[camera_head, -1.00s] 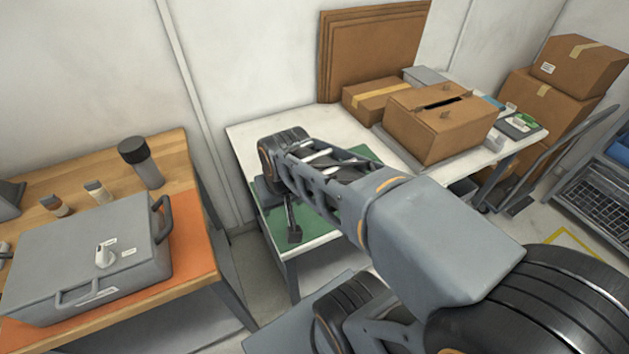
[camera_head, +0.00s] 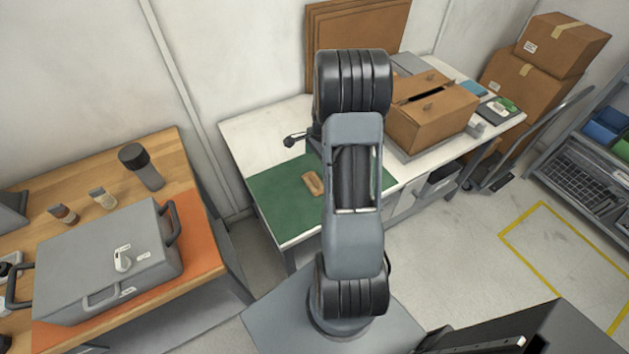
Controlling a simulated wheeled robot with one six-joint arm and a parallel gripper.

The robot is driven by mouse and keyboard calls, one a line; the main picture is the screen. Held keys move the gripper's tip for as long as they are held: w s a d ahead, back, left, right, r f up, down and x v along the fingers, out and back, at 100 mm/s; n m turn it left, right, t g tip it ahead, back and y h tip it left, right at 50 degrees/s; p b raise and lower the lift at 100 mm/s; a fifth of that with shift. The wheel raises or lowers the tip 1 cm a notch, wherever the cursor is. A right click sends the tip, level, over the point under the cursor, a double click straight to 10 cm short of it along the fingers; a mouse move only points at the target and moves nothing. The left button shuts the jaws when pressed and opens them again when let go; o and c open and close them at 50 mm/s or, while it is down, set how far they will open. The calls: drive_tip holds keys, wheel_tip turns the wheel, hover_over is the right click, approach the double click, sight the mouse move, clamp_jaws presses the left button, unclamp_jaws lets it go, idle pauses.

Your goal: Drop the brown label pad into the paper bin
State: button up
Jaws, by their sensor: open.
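A small brown block-like piece (camera_head: 313,184), which looks like the brown label pad, lies on the green mat (camera_head: 275,205) of the white table, just left of my arm. My gripper (camera_head: 293,140) shows only as a small dark tip left of my arm, above the back of the mat. It is apart from the brown piece and is open; most of it is hidden behind my arm. I cannot identify a paper bin for certain. A cardboard box with a dark slot in its top (camera_head: 432,112) stands on the white table, right of my arm.
A grey case (camera_head: 100,260) and several bottles occupy the wooden bench (camera_head: 190,160) at left. Stacked cartons (camera_head: 530,90), a trolley and a shelf of bins (camera_head: 590,170) stand at right. The floor inside the yellow marking (camera_head: 570,250) is clear.

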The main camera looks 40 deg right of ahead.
sight(314, 178)
drive_tip(key=shift+w+a+f+p, duration=0.1)
drive_tip(key=shift+a+f+p, duration=0.2)
drive_tip(key=shift+f, duration=1.35)
drive_tip(key=shift+w+a+f+p, duration=0.15)
drive_tip(key=shift+f+p, duration=0.2)
drive_tip(key=shift+f, duration=1.35)
drive_tip(key=shift+s+a+f+p, duration=0.1)
drive_tip(key=shift+a+f+p, duration=0.2)
drive_tip(key=shift+f, duration=1.35)
drive_tip(key=shift+c, duration=0.3)
drive_tip(key=c, duration=1)
drive_tip(key=shift+d+r, duration=0.1)
drive_tip(key=shift+r+b, duration=0.35)
drive_tip(key=shift+r, duration=0.25)
drive_tip(key=s+a+r+b, duration=0.3)
drive_tip(key=s+a+r, duration=0.2)
drive_tip(key=s+r, duration=0.6)
drive_tip(key=shift+s+r, duration=0.3)
drive_tip(key=shift+s, duration=0.75)
